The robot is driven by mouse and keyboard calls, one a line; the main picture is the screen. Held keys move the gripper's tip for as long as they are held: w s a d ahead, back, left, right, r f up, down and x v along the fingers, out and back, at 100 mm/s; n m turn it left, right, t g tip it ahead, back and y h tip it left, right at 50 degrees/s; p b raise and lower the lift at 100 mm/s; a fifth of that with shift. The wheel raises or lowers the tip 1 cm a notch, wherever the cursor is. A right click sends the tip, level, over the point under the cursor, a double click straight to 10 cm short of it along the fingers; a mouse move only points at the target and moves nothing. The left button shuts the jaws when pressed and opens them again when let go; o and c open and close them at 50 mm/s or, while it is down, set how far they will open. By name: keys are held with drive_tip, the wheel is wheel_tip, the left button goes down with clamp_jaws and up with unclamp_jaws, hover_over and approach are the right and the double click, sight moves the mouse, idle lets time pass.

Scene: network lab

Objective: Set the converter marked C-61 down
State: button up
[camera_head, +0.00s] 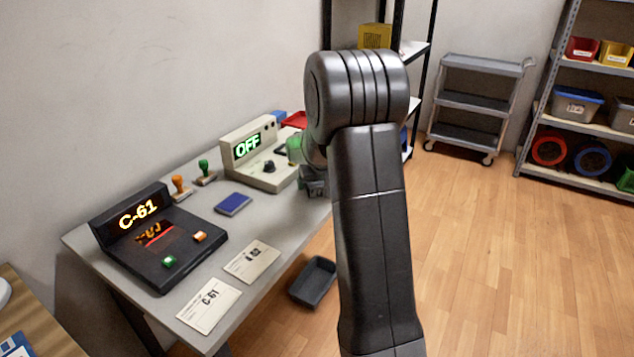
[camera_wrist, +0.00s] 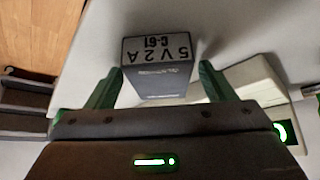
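The converter marked C-61 is a small dark grey block with "5V2A C-61" on its end face (camera_wrist: 160,50) in the wrist view. It sits between the two green fingers of my gripper (camera_wrist: 160,80), one finger close against each side, so the gripper looks shut on it. In the head view my gripper (camera_head: 300,155) is over the right part of the grey desk (camera_head: 75,240), partly hidden by my arm. A black console (camera_head: 150,255) at the desk's left end shows "C-61". A white card (camera_head: 208,304) marked C-61 lies near the front edge.
A beige device (camera_head: 250,150) reading "OFF" stands beside my gripper. Two stamps (camera_head: 180,188), a blue pad (camera_head: 233,204) and a second card (camera_head: 252,261) lie on the desk. A dark bin (camera_head: 313,282) is on the floor. Small bare patches lie between the desk items.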

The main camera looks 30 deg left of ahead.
drive_tip(key=shift+r, duration=0.25)
drive_tip(key=p+v, duration=0.1)
drive_tip(key=v, duration=1.1)
drive_tip(key=shift+p, duration=0.3)
drive_tip(key=shift+a, duration=0.1)
drive_tip(key=shift+c, duration=0.3)
